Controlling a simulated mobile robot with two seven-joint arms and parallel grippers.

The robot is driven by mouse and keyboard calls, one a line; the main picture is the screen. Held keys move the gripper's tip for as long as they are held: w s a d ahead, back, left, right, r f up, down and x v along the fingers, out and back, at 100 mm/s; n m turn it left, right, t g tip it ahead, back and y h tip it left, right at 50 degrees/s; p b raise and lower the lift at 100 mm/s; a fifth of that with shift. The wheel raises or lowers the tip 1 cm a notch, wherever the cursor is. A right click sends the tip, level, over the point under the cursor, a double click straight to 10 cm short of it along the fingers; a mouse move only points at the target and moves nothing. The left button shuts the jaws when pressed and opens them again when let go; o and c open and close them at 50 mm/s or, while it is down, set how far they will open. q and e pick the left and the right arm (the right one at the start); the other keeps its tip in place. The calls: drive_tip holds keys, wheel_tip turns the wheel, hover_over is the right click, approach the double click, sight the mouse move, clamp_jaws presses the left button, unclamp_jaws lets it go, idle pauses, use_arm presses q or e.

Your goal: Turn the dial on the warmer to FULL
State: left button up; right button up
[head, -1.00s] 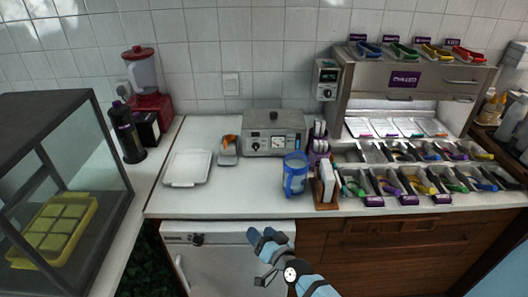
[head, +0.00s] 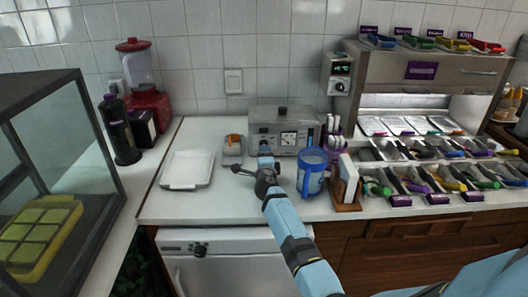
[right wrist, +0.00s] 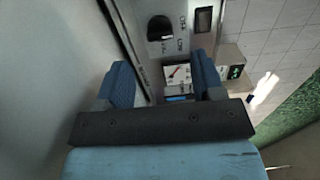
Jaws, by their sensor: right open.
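The warmer (head: 307,130) is a metal box at the back of the counter with a white gauge (head: 289,139) on its front. My right gripper (head: 265,152) is in front of the warmer's left front and hides the dial in the head view. The dial's setting cannot be read. My left gripper is not in view.
A blue jug (head: 312,172) stands close right of my right arm, beside a holder with white cards (head: 347,180). A small container with orange contents (head: 233,146) and a white tray (head: 188,169) are to the left. A wall unit with a green display (head: 340,70) hangs behind.

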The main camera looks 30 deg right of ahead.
drive_tip(key=b+x, duration=0.2)
drive_tip(key=x, duration=0.4)
drive_tip(key=shift+w+d, duration=0.2)
drive_tip(key=shift+w, duration=0.1)
drive_tip(key=c, duration=0.9)
